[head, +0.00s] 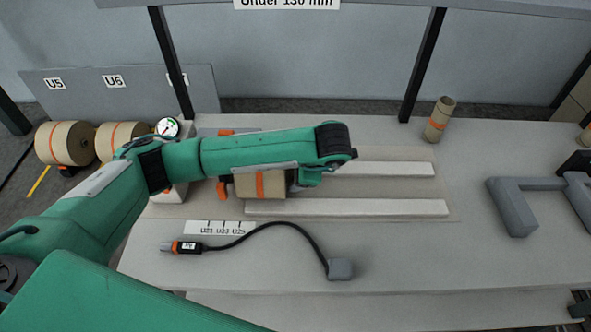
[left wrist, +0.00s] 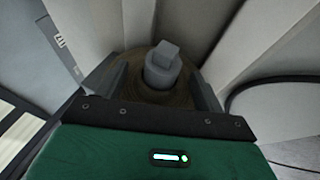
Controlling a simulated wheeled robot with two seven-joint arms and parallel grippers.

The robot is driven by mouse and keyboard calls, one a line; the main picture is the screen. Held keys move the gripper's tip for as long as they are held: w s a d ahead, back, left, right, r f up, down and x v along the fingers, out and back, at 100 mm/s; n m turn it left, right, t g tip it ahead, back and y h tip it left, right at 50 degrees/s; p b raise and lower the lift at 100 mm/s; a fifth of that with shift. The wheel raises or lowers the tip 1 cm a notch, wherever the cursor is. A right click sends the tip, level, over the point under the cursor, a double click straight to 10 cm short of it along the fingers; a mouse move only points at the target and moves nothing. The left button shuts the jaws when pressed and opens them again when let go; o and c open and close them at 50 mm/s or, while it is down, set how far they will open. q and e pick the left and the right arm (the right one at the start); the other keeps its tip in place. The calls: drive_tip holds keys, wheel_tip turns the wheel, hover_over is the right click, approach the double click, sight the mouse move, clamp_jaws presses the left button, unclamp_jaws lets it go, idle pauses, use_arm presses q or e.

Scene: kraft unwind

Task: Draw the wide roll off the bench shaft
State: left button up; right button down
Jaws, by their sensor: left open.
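My left gripper (head: 300,180) is at the roll's right end, mostly hidden by my arm in the head view. In the left wrist view its fingers are apart, one on each side of the roll's end. I cannot tell whether they touch it. My right gripper is not in view.
Two pale rails (head: 346,208) lie right of the roll. A cabled device (head: 187,247) lies in front. A small roll (head: 439,120) stands at the back right, and a grey bracket (head: 512,208) is at the right. Other rolls (head: 65,143) hang at the left.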

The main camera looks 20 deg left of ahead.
use_arm(q)
clamp_jaws()
drive_tip(key=c, duration=0.6)
unclamp_jaws()
drive_tip(key=c, duration=0.7)
drive_tip(key=shift+w+d+b, duration=0.2)
drive_tip(key=shift+d, duration=0.6)
drive_tip(key=shift+w+d+b, duration=0.15)
drive_tip(key=shift+w+d, duration=0.1)
drive_tip(key=shift+d, duration=0.55)
drive_tip(key=shift+w+d+b, duration=0.2)
drive_tip(key=shift+d, duration=0.6)
drive_tip(key=shift+w+d+b, duration=0.25)
drive_tip(key=shift+d, duration=0.55)
drive_tip(key=shift+w+d+b, duration=0.2)
drive_tip(key=shift+d+b, duration=0.1)
drive_tip(key=shift+d, duration=0.55)
drive_tip(key=shift+w+d+b, duration=0.25)
drive_tip(key=shift+d, duration=0.55)
